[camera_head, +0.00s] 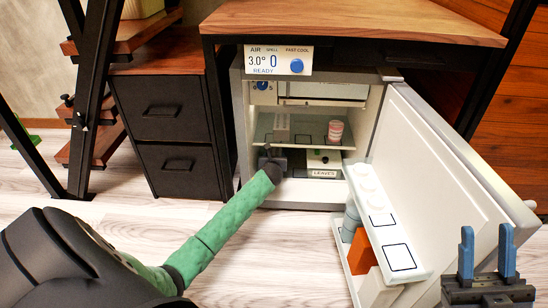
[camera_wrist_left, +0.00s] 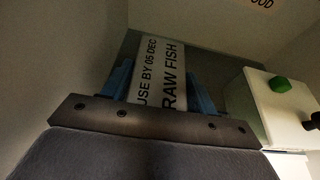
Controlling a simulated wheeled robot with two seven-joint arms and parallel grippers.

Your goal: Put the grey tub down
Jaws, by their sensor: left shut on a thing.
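The grey tub (camera_wrist_left: 160,72) shows in the left wrist view by its pale top, lettered "USE BY 05 DEC" and "RAW FISH". My left gripper (camera_wrist_left: 158,85) is shut on it, with a blue finger on each side. In the head view my left arm reaches into the open fridge (camera_head: 240,118), and the left gripper (camera_head: 285,160) is low inside, below the glass shelf. I cannot tell whether the tub touches the surface under it. My right gripper (camera_head: 487,232) is open and empty at the lower right, in front of the fridge door.
A white box with a green knob (camera_wrist_left: 262,105) stands right of my left gripper; the head view shows it too (camera_head: 323,158), above a "LEAVES" label (camera_head: 324,174). The glass shelf (camera_head: 300,143) above holds a pink-and-white cup (camera_head: 335,131) and a pale block (camera_head: 282,125). The door (camera_head: 440,170) stands open.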

